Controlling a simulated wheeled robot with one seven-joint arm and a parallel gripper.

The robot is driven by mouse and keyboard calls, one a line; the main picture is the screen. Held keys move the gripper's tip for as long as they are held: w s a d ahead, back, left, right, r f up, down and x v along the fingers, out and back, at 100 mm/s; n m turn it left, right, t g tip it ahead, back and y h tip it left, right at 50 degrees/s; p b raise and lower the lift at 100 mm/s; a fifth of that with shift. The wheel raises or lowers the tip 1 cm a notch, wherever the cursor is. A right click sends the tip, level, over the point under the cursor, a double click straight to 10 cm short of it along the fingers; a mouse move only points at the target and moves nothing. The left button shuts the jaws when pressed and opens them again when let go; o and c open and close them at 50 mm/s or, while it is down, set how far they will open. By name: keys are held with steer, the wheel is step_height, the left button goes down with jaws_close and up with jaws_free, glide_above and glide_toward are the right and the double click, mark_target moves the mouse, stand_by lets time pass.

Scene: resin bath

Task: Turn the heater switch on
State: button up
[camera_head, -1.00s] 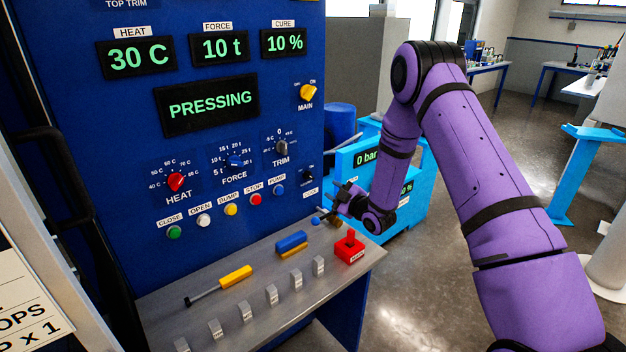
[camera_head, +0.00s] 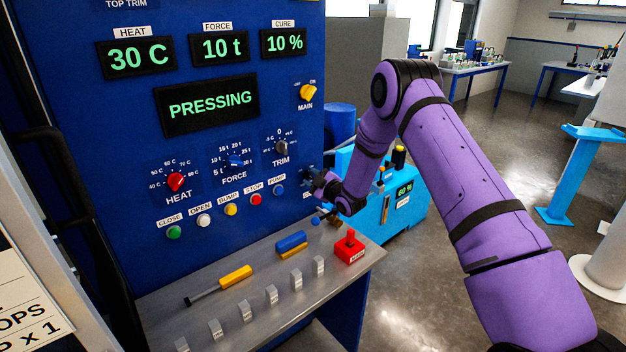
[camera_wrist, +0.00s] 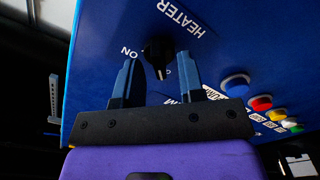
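The heater switch (camera_wrist: 158,50) is a small black knob on the blue panel, with a HEATER label (camera_wrist: 181,18) beyond it and ON printed to its left in the wrist view. Its pale pointer mark faces down in that view, not toward ON. My gripper (camera_wrist: 158,74) is open, its two dark blue fingers spread on either side of the knob, the tips close to the panel. I cannot tell if they touch the knob. In the head view my gripper (camera_head: 311,183) is at the panel's right edge and hides the switch.
Coloured push buttons (camera_wrist: 236,84) run along the panel beside the gripper. Below are a metal shelf (camera_head: 235,290) with a yellow-handled tool (camera_head: 235,277), a blue block (camera_head: 291,242) and a red switch box (camera_head: 350,247). A light-blue unit (camera_head: 400,208) stands behind my wrist.

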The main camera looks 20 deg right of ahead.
jaws_close()
